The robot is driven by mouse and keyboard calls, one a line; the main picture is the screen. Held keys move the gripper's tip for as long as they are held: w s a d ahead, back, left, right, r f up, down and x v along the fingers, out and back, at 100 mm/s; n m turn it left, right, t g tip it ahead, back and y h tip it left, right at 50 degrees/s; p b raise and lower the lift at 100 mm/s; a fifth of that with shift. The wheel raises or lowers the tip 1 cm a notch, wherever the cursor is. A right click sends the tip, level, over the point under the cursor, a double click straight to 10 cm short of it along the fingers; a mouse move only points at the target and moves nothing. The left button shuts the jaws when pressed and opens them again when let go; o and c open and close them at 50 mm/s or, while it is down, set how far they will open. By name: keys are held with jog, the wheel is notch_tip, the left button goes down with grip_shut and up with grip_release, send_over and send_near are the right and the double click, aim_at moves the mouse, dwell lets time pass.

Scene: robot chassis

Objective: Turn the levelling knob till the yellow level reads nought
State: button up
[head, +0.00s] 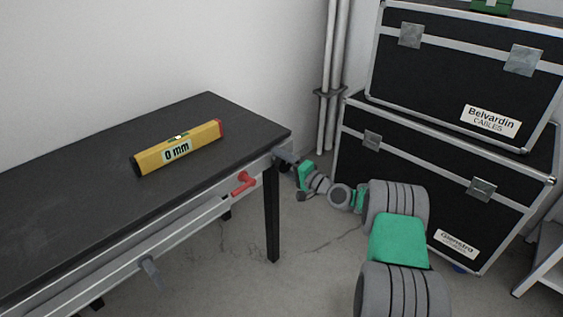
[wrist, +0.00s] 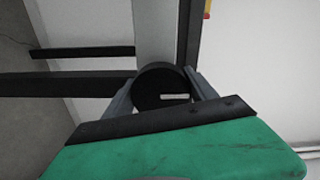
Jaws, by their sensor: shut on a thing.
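The yellow level (head: 178,148) lies on the dark table top, and its display reads "0 mm". A small vial sits on its upper side. The levelling knob (wrist: 155,78) is a black round disc with a white mark, at the table's end in the wrist view. My gripper (head: 285,158) is at the table's right-hand end in the head view. In the wrist view, its two grey fingers are on either side of the knob, shut on it. The white mark lies roughly level in that view. In the head view the knob is mostly hidden by my gripper.
The dark table (head: 75,180) has a red handle (head: 243,184) and a grey lever (head: 150,271) along its front rail. Black cases (head: 430,130) stand stacked at the right, behind my arm. Pale pipes (head: 335,75) run up the wall. Floor in front of the table is open.

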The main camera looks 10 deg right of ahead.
aim_at(286, 164)
jog(key=o, duration=1.3)
jog(key=shift+o, duration=0.2)
jog(key=v, duration=0.8)
jog(key=shift+w+p, duration=0.1)
jog(key=shift+p, duration=0.3)
jog(key=shift+a+r, duration=0.1)
